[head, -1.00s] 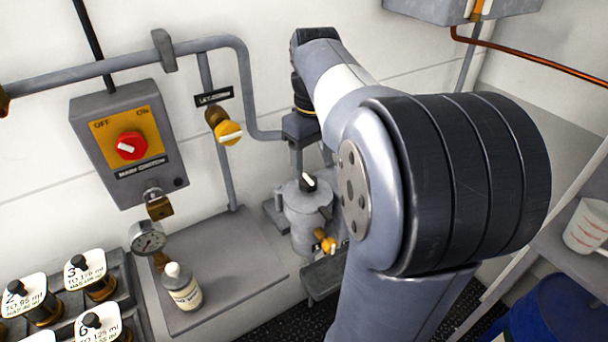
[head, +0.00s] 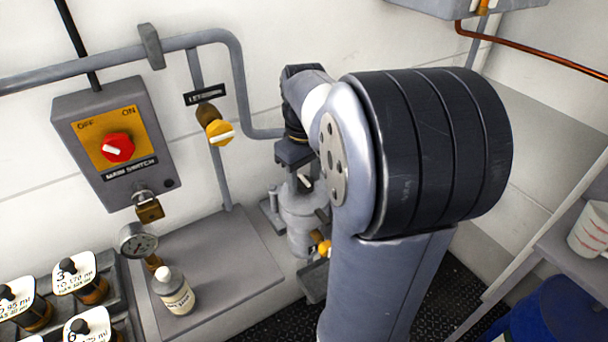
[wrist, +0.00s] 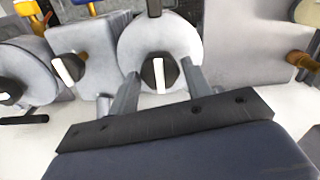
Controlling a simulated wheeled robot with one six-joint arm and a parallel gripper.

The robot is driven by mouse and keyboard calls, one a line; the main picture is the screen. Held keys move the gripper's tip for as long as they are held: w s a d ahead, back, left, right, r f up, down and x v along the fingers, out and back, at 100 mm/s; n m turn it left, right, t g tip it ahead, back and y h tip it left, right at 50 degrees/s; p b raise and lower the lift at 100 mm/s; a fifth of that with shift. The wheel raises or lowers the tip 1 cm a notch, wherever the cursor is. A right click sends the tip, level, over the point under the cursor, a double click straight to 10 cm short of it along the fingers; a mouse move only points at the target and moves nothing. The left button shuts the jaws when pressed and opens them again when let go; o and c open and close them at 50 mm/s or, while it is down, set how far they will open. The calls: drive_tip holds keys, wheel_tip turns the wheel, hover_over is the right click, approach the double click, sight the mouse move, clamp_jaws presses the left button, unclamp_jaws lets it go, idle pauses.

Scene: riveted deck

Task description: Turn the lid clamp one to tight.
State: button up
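The lid clamp is a black knob with a white pointer bar (wrist: 159,74) on the round grey lid (wrist: 187,38) of a metal pot. In the head view the knob (head: 305,183) sits on top of the pot (head: 300,217), partly hidden by my gripper. In the wrist view its white bar points nearly straight toward my gripper. My gripper (wrist: 162,82) is open, with one finger on each side of the knob and gaps still showing. It comes down from above in the head view (head: 298,180). I see no tight mark.
Other white-pointer knobs stand left in the wrist view, one on a grey block (wrist: 68,70). An orange fitting (head: 324,247) juts from the pot's side. A red main switch (head: 117,147) is on the wall.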

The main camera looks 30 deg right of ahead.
drive_tip(key=c, duration=0.6)
drive_tip(key=shift+c, duration=0.2)
drive_tip(key=shift+m, duration=0.3)
drive_tip(key=m+p, duration=0.1)
drive_tip(key=m, duration=0.1)
drive_tip(key=shift+r+m, duration=0.1)
drive_tip(key=shift+m, duration=0.2)
drive_tip(key=m+p, duration=0.1)
drive_tip(key=m, duration=0.2)
drive_tip(key=shift+m, duration=0.3)
drive_tip(key=m+p, duration=0.1)
drive_tip(key=m, duration=0.4)
drive_tip(key=shift+p, duration=0.4)
drive_tip(key=m+p, duration=0.1)
drive_tip(key=m, duration=0.5)
